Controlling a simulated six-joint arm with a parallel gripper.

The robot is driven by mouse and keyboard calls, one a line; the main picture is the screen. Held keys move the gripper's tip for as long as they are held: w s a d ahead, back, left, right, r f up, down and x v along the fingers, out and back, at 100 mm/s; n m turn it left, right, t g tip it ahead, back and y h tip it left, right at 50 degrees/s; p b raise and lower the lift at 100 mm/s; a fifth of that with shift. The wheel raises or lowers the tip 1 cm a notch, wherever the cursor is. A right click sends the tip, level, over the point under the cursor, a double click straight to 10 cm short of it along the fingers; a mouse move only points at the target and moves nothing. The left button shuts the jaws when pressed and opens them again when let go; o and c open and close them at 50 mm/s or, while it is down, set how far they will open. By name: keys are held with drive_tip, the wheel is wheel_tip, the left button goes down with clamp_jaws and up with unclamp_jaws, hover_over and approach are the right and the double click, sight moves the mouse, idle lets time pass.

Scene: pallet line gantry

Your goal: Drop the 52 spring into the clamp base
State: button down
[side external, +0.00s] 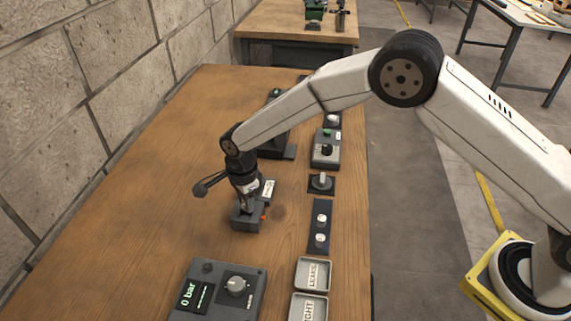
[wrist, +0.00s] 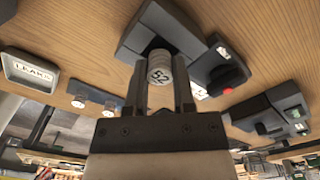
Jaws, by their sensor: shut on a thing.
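The 52 spring (wrist: 159,72) is a pale, upright cylinder marked "52" in the wrist view. My gripper (wrist: 157,84) is shut on it, one dark finger at each side. The clamp base (wrist: 148,32) is a dark grey block just beyond the spring in that view. In the side external view the clamp base (side external: 246,219) sits on the wooden table, with my gripper (side external: 245,203) pointing down right over it. The spring is hidden there by the fingers. I cannot tell whether its lower end touches the base or is inside it.
A "0 bar" box with a knob (side external: 236,286) stands at the front. Two labelled trays (side external: 313,273) and a dark strip with two pale cylinders (side external: 319,226) line the right edge. A knob plate (side external: 321,184) and grey box (side external: 326,150) lie farther back. The table's left side is clear.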

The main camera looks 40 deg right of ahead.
drive_tip(key=shift+f, duration=0.6)
idle(0.6)
unclamp_jaws()
drive_tip(key=shift+r, duration=0.15)
drive_tip(key=shift+r, duration=3.35)
